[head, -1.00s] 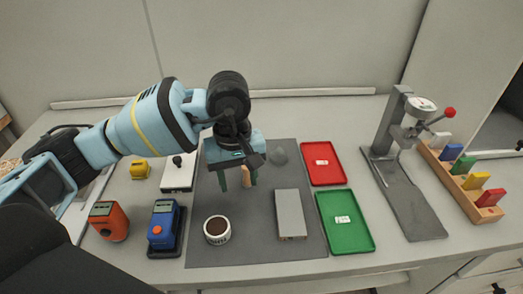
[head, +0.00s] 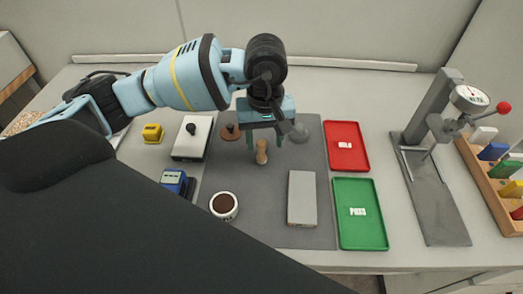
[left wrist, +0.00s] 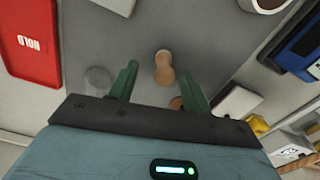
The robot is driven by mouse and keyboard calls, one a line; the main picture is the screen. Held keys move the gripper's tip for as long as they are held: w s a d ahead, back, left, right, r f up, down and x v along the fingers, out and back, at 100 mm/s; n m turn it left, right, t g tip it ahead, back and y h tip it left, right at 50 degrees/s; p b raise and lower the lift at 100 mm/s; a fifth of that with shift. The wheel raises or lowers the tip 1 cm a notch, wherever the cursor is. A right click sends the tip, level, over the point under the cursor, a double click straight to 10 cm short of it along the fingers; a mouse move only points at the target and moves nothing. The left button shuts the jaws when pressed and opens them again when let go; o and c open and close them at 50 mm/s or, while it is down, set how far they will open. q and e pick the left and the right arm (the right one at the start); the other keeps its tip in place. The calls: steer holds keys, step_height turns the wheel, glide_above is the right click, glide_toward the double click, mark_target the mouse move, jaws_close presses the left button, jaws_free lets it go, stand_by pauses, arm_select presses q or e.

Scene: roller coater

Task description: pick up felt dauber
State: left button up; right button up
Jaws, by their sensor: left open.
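The felt dauber (head: 262,152) looks like a small pale wooden peg with a rounded end, standing on the grey mat (head: 240,235). My left gripper (head: 264,141) is open just above and behind it in the head view, with its green fingers pointing down. In the left wrist view the dauber (left wrist: 163,70) shows between the two open fingertips (left wrist: 159,71), with space on both sides. I see no contact. My right gripper is not in view.
A brown knobbed disc (head: 229,131) and a grey translucent round thing (head: 300,131) flank the gripper. A dark-filled white cup (head: 224,206), grey block (head: 302,198), red tray (head: 347,147) and green tray (head: 360,213) are nearby. A gauge stand (head: 432,180) is at right.

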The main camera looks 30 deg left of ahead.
mark_target(262, 155)
arm_select(q)
steer(key=f, duration=0.4)
steer(key=shift+s+a+f+p, duration=0.1)
steer(key=shift+a+p, duration=0.25)
steer(key=shift+a, duration=0.05)
steer(key=shift+f, duration=0.45)
jaws_close()
steer(key=shift+r, duration=0.1)
step_height(262, 155, up, 10)
steer(key=shift+f, duration=0.15)
steer(key=shift+s+b, duration=0.1)
steer(key=shift+b, duration=0.2)
